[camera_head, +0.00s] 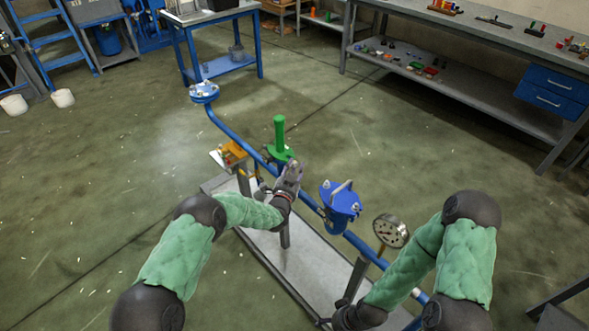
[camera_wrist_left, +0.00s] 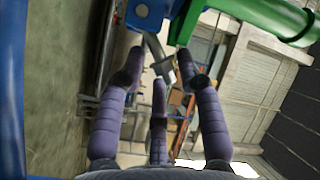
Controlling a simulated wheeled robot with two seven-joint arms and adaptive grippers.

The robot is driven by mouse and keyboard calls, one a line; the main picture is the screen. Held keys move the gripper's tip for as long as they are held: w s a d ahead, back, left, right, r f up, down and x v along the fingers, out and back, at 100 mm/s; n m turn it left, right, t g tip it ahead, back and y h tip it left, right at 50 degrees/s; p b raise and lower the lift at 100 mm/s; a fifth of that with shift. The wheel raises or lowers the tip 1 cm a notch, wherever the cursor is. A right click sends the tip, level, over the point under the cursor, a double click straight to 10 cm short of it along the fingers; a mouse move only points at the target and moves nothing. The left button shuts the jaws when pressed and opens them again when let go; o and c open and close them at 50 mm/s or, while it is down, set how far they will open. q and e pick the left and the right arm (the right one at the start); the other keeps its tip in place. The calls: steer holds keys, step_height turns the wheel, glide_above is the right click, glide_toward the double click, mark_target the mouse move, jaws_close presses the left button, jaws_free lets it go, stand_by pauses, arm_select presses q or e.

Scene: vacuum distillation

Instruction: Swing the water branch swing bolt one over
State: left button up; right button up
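My left gripper (camera_head: 291,172) is at the blue pipe line beside the green-handled fitting (camera_head: 279,140). In the left wrist view, its purple fingers (camera_wrist_left: 159,68) stand apart. A small grey metal piece (camera_wrist_left: 160,62), which looks like a swing bolt, lies between the fingertips below a blue fitting (camera_wrist_left: 146,12). I cannot tell whether the fingers touch it. A green tubular part (camera_wrist_left: 280,16) is just beyond, at upper right. In the head view the bolt is hidden or too small to make out. My right arm reaches down to the bottom edge; its gripper's state is unclear.
The blue pipe (camera_head: 232,133) runs above a grey base plate (camera_head: 325,278). An orange part (camera_head: 233,153) sits left of my left gripper. The floor around is open.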

arm_select(q)
jaws_close()
steer(key=shift+w+a+r+n+g+p, duration=0.1)
steer(key=shift+r+n+g+p, duration=0.3)
steer(key=shift+n+p, duration=0.15)
steer(key=shift+f, duration=0.1)
steer(key=shift+o, duration=1.8)
jaws_free()
steer(key=v, duration=1.2)
